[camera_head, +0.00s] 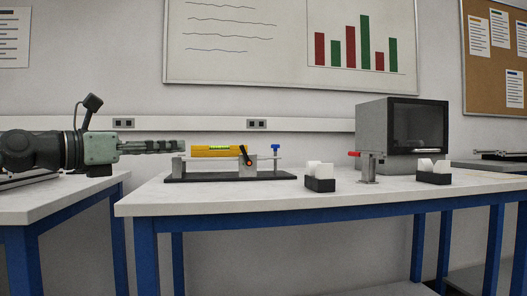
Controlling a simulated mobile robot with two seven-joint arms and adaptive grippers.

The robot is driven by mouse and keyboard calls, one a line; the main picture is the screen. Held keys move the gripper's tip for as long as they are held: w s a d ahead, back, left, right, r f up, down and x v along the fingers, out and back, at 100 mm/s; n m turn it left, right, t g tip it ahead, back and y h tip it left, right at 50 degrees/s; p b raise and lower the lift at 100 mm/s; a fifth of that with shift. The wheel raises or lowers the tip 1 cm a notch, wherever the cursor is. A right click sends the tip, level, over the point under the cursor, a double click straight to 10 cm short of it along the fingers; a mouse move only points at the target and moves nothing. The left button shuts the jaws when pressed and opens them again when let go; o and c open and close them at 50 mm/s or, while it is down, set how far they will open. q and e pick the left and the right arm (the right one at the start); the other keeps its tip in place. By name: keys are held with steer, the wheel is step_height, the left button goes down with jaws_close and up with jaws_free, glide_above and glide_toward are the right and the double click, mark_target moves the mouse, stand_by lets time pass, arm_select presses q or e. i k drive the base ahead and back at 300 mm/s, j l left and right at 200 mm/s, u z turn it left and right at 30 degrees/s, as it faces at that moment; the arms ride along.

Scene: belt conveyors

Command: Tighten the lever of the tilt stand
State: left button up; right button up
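The tilt stand has a long black base (222,177) and a pale plate held up on grey blocks, on the middle table. A yellow spirit level (212,151) with a green vial lies on the plate. The black lever (244,152) with an orange pivot sits at the stand's front, leaning up to the left. A blue T-shaped screw (276,149) stands at its right end. My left gripper (180,146) comes in from the left, its fingers pointing right, near the stand's left end and left of the lever. Its fingers show edge-on, so their gap is hidden. My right gripper is not in view.
On the white table (330,202) stand two black holders with white pieces (320,178) (434,172), a grey post (368,168) with a red part, and a grey box with a dark front (402,125). The table's front strip is clear.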

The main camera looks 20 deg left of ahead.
mark_target(248, 162)
steer(key=i, duration=1)
